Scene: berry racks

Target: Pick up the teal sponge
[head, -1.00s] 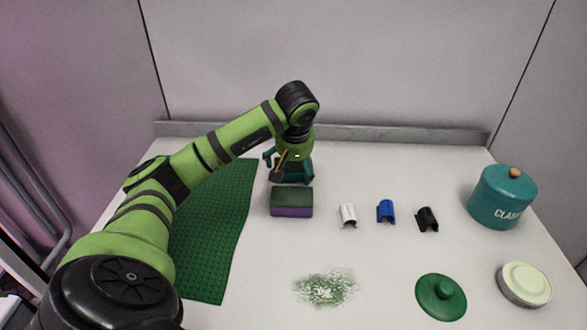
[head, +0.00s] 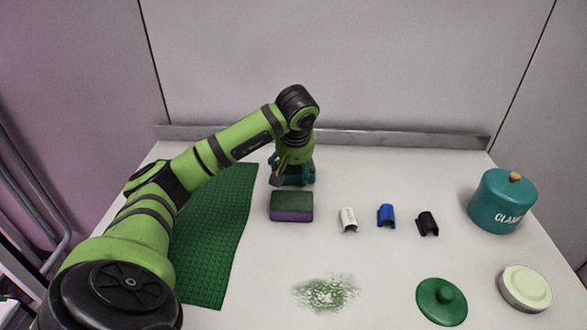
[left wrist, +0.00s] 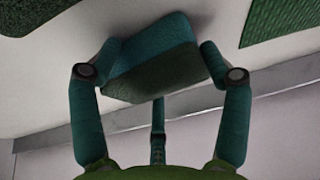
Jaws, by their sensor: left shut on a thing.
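In the left wrist view the teal sponge (left wrist: 150,42), with a dark green scouring face, lies between the two teal fingers of my left gripper (left wrist: 159,47). Both fingertips press against its opposite ends. In the head view my left gripper (head: 292,178) points down at the back of the table, behind a purple sponge (head: 291,214) with a dark green top. There the teal sponge is hard to tell from the teal fingers. I cannot tell whether it still touches the table. My right gripper is not in view.
A green mat (head: 212,235) lies left. White (head: 348,219), blue (head: 387,214) and black (head: 427,223) clips stand right of the purple sponge. Farther right are a teal canister (head: 497,205), green lid (head: 441,302) and pale round lid (head: 524,288). Green specks (head: 326,293) mark the front.

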